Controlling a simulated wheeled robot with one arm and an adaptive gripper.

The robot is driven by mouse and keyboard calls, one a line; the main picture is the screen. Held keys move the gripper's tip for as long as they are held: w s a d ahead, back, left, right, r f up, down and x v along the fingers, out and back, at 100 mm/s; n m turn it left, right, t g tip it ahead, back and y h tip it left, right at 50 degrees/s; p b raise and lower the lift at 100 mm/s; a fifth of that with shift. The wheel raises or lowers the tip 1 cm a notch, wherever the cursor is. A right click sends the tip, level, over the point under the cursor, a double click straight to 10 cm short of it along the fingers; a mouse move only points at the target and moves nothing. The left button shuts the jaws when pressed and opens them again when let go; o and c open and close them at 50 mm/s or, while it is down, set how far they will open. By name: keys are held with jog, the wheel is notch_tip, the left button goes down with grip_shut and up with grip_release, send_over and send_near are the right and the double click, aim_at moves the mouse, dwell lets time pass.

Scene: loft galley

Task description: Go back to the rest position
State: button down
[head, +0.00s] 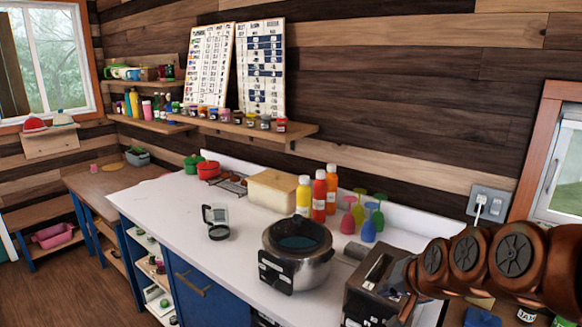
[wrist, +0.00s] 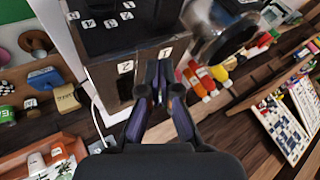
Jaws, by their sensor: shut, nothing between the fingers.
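My gripper (wrist: 158,72) shows in the wrist view with its two dark fingers together and nothing between them. The fingertips appear in front of the toaster (wrist: 125,70), a dark boxy appliance with small white number labels; I cannot tell whether they touch it. In the head view my brown arm comes in from the right edge and reaches towards the toaster (head: 375,285) at the counter's front right. The fingertips are not clear in that view.
A steel pot-shaped cooker (head: 297,255) stands left of the toaster. Behind it are sauce bottles (head: 319,195) and coloured goblets (head: 368,215). A plugged-in wall socket (head: 489,203) is behind my arm. The white counter (head: 165,215) has clear room at left.

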jog(key=s+a+f+n+g+h, duration=0.1)
jog(key=s+f+n+g, duration=0.15)
jog(key=s, duration=0.75)
jog(key=s+f+n+g+h, duration=0.15)
jog(key=s+g, duration=0.25)
jog(key=s, duration=0.6)
jog(key=s+a+f+n+g, duration=0.1)
jog(key=s+f+n+g, duration=0.15)
jog(key=s, duration=0.75)
notch_tip(320, 180, down, 9)
jog(key=b, duration=0.9)
jog(key=shift+w+d+m, duration=0.1)
jog(key=shift+w+m, duration=0.05)
jog(key=shift+m, duration=0.1)
